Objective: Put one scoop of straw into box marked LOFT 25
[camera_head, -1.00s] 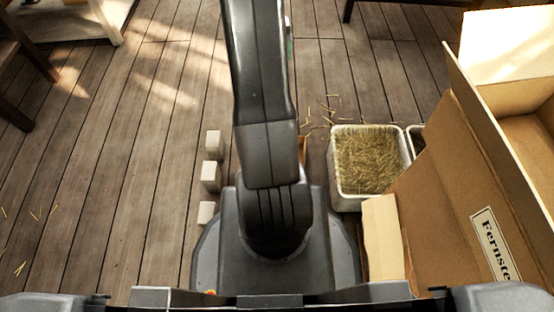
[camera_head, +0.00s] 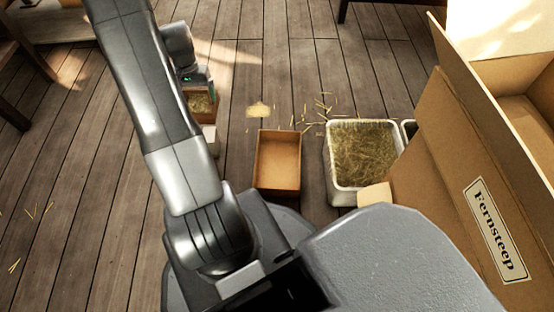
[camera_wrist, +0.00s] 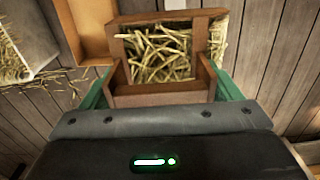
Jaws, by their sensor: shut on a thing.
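My gripper (camera_wrist: 163,92) is shut on a brown scoop (camera_wrist: 160,100), with a green finger on each side of it in the wrist view. The scoop holds a heap of straw (camera_wrist: 163,52). In the head view my gripper (camera_head: 197,84) holds the straw-filled scoop (camera_head: 204,118) at upper left, left of an open brown box (camera_head: 278,193). That box looks empty and stands on the floor; it shows partly in the wrist view (camera_wrist: 85,28). A white tub (camera_head: 332,195) full of straw stands right of it. No LOFT 25 marking is readable.
A large open carton labelled Fernsteep (camera_head: 450,170) stands at the right, beside the tub. A pale block (camera_head: 211,141) shows below the scoop. Furniture legs stand at the upper left and top.

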